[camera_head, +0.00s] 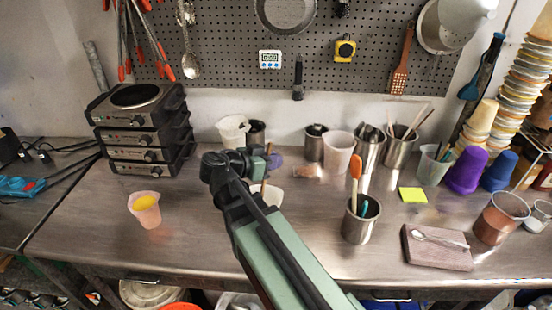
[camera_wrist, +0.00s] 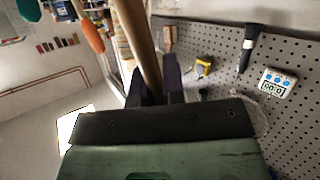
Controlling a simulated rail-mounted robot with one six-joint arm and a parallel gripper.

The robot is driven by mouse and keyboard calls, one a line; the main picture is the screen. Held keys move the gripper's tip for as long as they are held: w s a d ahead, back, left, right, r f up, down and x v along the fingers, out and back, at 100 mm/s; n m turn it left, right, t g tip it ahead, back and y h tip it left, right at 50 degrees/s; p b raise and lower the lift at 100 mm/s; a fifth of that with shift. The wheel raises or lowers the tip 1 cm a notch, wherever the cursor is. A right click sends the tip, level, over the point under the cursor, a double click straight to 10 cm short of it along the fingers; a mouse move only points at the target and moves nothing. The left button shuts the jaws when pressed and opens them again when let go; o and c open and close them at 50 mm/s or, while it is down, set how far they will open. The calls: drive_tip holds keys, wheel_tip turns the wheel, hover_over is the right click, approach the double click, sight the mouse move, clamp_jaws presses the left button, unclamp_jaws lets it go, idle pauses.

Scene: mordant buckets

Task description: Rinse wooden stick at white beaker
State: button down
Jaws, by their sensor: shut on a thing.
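My gripper (camera_head: 264,160) is over the middle of the steel bench in the head view. It is shut on the wooden stick (camera_head: 263,188), whose lower part shows below the jaws. In the wrist view the tan stick (camera_wrist: 138,45) runs between the two dark fingers (camera_wrist: 157,82). A white beaker (camera_head: 273,196) stands on the bench under the gripper, partly hidden by my arm. The stick's lower end is at this beaker; I cannot tell whether it is inside or behind the rim.
Another white container (camera_head: 232,130) stands behind to the left. A cup with yellow contents (camera_head: 145,210) is at left, near stacked hotplates (camera_head: 145,130). A metal cup with orange-tipped tool (camera_head: 360,222) is close right of my arm. A board with a spoon (camera_head: 437,250) is farther right.

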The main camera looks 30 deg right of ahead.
wheel_tip(320, 180, up, 8)
drive_tip(key=d+p, duration=0.1)
drive_tip(key=p, duration=0.7)
drive_tip(key=shift+d, duration=0.3)
idle(3.0)
drive_tip(key=shift+w+f, duration=0.1)
drive_tip(key=shift+f, duration=0.05)
idle(3.0)
